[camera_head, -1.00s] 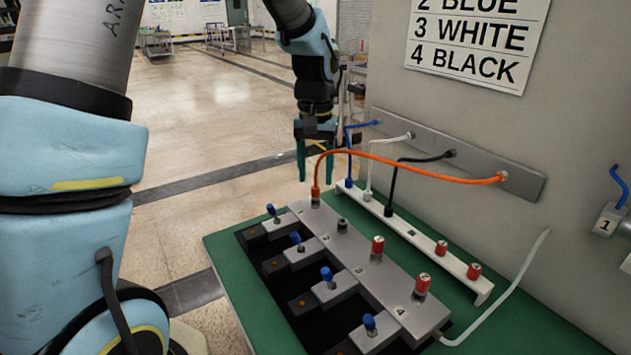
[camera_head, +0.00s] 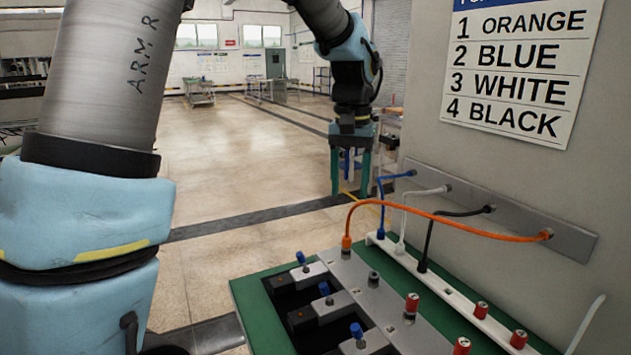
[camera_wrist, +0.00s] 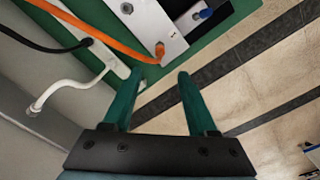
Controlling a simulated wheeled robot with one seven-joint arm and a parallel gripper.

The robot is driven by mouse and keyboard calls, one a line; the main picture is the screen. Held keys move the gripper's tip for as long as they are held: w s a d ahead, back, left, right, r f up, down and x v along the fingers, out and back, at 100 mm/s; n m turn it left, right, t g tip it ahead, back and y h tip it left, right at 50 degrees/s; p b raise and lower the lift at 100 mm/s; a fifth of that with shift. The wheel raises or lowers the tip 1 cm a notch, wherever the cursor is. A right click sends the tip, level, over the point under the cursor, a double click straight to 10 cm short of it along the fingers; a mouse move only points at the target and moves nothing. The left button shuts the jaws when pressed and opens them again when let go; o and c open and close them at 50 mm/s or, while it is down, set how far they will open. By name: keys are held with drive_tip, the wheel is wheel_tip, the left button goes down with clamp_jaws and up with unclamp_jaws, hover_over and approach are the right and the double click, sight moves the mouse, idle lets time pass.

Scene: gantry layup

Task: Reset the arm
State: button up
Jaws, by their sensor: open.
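My gripper (camera_head: 350,172) is open and empty, its two green fingers pointing down beyond the far end of the green work table (camera_head: 247,302) in the head view. In the wrist view my gripper (camera_wrist: 157,88) shows both fingers apart, with nothing between them. The orange cable (camera_head: 440,213) runs from the wall strip to the far end of the grey terminal block (camera_head: 352,268). Its plugged end also shows in the wrist view (camera_wrist: 158,50), just past the fingertips.
Blue (camera_head: 381,205), white (camera_head: 403,222) and black (camera_head: 427,240) cables run from the wall strip (camera_head: 545,235) to a white rail. Red caps (camera_head: 411,303) stand on the block and rail. A colour list (camera_head: 522,75) hangs on the wall. Open floor lies left and behind.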

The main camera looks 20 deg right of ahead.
drive_tip(key=s+a+f+n, duration=0.1)
drive_tip(key=a+f+n, duration=0.1)
drive_tip(key=a, duration=0.8)
drive_tip(key=s+a+f+n+t, duration=0.1)
drive_tip(key=a+f, duration=0.3)
drive_tip(key=a, duration=0.6)
drive_tip(key=s+a+f+n, duration=0.2)
drive_tip(key=a+f, duration=0.2)
drive_tip(key=a, duration=0.6)
drive_tip(key=shift+n+t, duration=0.3)
